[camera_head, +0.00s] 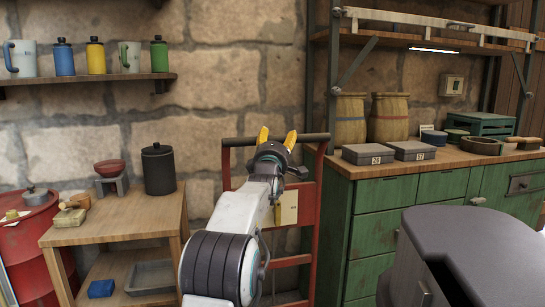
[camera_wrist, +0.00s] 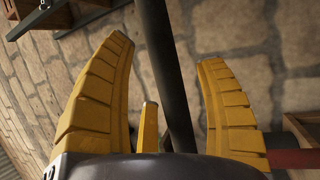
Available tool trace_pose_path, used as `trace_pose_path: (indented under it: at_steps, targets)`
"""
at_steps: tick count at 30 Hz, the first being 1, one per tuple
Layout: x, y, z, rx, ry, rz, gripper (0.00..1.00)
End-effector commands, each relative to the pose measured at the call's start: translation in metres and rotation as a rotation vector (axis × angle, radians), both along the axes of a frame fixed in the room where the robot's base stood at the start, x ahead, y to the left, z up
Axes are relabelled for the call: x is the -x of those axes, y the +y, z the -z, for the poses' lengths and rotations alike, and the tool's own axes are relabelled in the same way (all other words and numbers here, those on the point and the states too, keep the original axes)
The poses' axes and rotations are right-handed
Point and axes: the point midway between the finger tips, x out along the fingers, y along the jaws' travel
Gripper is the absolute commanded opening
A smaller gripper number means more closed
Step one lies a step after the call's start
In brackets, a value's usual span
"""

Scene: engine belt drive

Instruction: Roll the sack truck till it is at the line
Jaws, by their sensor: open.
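The red sack truck (camera_head: 312,221) stands upright against the stone wall, between the wooden side table and the green cabinet. Its dark crossbar handle (camera_head: 235,142) runs across the top. My gripper (camera_head: 277,137) is at the handle, its yellow fingers pointing up and spread apart. In the wrist view my gripper (camera_wrist: 170,90) is open, and the dark handle bar (camera_wrist: 168,70) passes between the two fingers without both closing on it. My arm hides the middle of the truck. I see no floor line in either view.
The wooden side table (camera_head: 120,222) at left holds a dark canister (camera_head: 158,168) and a red bowl (camera_head: 110,168). A red drum (camera_head: 32,240) stands at far left. The green cabinet (camera_head: 378,218) is close on the truck's right. A dark grey rounded body (camera_head: 480,245) fills the lower right.

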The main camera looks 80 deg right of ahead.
Motion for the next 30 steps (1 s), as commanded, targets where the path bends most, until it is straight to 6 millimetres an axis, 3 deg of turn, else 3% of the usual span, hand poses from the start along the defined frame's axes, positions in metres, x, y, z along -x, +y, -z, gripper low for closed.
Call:
trace_pose_path:
  at_steps: [18, 30]
  targets:
    - [-0.002, 0.071, 0.017, 0.001, -0.001, -0.001, 0.65]
    - [-0.003, 0.098, 0.024, 0.001, -0.001, -0.001, 0.65]
